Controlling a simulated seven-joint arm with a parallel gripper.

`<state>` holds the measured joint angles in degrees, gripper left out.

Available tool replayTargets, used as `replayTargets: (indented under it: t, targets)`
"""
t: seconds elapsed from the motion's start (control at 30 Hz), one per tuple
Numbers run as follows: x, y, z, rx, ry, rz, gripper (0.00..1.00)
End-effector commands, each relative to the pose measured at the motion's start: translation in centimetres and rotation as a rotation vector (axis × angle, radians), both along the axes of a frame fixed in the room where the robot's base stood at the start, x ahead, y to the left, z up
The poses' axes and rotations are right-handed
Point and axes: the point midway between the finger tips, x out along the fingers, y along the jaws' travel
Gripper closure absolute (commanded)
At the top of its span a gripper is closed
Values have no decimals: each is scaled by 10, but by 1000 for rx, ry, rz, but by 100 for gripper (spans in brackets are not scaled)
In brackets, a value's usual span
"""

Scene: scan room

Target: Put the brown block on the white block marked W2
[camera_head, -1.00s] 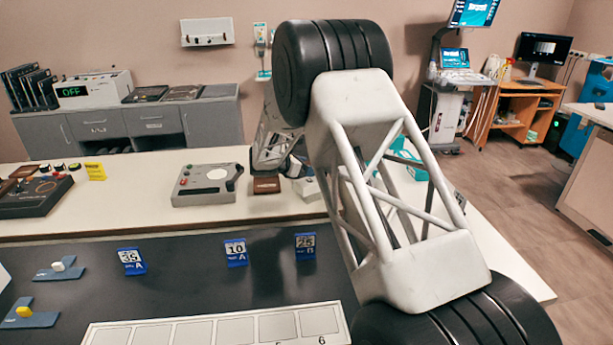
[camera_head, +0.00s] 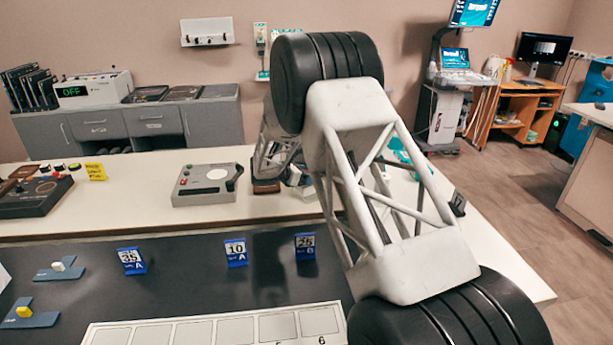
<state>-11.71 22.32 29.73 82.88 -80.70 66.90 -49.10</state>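A brown block (camera_head: 266,187) sits on the white table, just right of the grey device, partly behind my arm. A small pale block (camera_head: 306,191) shows to its right, mostly covered by my arm; I cannot read a W2 mark on it. The end of my arm comes down behind the big link, near both blocks. My gripper (camera_head: 293,176) is only partly seen there as a dark shape. Its fingertips are hidden, and I cannot tell whether it holds or touches anything.
A grey device (camera_head: 207,185) with a round white pad stands left of the brown block. Blue number tags (camera_head: 236,252) stand on the dark front surface, above a white tray (camera_head: 100,335) with numbered cells. Teal items (camera_head: 404,158) lie behind my arm. The table's left middle is fairly clear.

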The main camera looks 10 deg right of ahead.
Motion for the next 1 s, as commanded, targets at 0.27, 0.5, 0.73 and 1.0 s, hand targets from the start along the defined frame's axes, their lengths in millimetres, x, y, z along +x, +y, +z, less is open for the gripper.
replayTargets:
  t: [0.27,0.5,0.73,1.0]
  targets:
    - [0,0,-4,0,0,0,55]
    - [0,0,-3,0,0,0,6]
    - [0,0,-3,0,0,0,6]
    - [-4,9,4,0,0,0,6]
